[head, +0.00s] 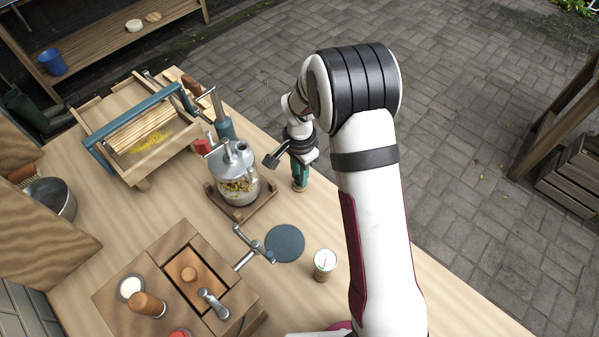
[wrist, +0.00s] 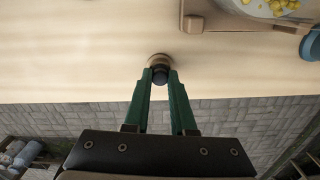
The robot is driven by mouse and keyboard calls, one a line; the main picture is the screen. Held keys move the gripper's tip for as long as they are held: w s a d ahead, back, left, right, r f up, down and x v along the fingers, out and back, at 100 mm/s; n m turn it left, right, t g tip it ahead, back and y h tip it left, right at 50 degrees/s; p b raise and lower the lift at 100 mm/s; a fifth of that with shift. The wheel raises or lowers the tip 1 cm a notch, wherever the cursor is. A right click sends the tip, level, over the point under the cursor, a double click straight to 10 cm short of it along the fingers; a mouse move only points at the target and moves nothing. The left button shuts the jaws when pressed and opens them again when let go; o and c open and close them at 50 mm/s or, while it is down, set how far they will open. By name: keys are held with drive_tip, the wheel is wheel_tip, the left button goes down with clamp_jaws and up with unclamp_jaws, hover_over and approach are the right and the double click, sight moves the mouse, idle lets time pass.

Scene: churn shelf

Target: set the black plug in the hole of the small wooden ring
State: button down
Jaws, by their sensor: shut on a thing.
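My gripper (wrist: 160,82) has two green fingers shut on the black plug (wrist: 160,74) at their tips. The small wooden ring (wrist: 157,59) shows just past the plug in the wrist view, close to the table's edge. The plug overlaps the ring there; I cannot tell how deep it sits in the hole. In the head view my gripper (head: 299,172) points down at the table edge. The wooden ring (head: 299,187) shows right under the fingertips, and the plug is hidden between them.
A glass churn with a metal lid (head: 238,172) stands on a wooden base just left of my gripper. A wooden box with a blue handle (head: 140,135) stands at the left.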

drive_tip(key=c, duration=0.7)
unclamp_jaws()
drive_tip(key=c, duration=0.3)
drive_tip(key=shift+c, duration=0.2)
drive_tip(key=shift+r, duration=3.65)
